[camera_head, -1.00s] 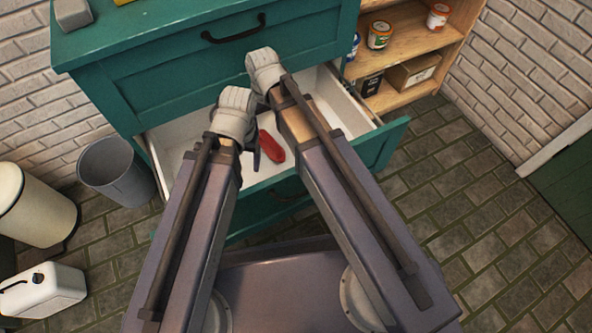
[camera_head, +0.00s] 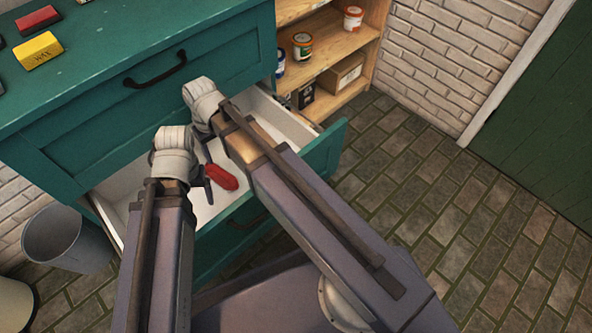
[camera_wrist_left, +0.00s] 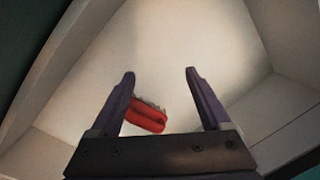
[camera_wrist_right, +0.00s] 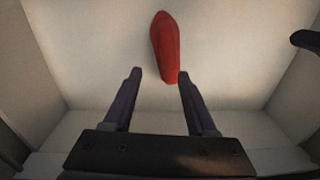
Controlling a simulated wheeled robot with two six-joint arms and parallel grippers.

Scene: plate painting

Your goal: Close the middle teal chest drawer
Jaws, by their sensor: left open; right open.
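The middle teal drawer stands pulled out of the teal chest. Its front (camera_head: 325,150) shows beside my right arm, and its pale inside shows below the top drawer. My left gripper (camera_wrist_left: 160,73) is open and empty, pointing into the drawer. In the left wrist view a red brush (camera_wrist_left: 147,118) lies on the drawer floor partly behind its left finger. My right gripper (camera_wrist_right: 159,73) is also open and empty over the drawer. In the right wrist view the red brush (camera_wrist_right: 165,45) lies beyond its fingertips. My arms hide much of the drawer front in the head view.
The closed top drawer (camera_head: 150,105) has a black handle. A yellow block (camera_head: 39,50) lies on the chest top. A grey bin (camera_head: 65,238) stands left of the chest. A wooden shelf (camera_head: 335,70) with cans and boxes stands right. Brick floor (camera_head: 440,200) is clear at right.

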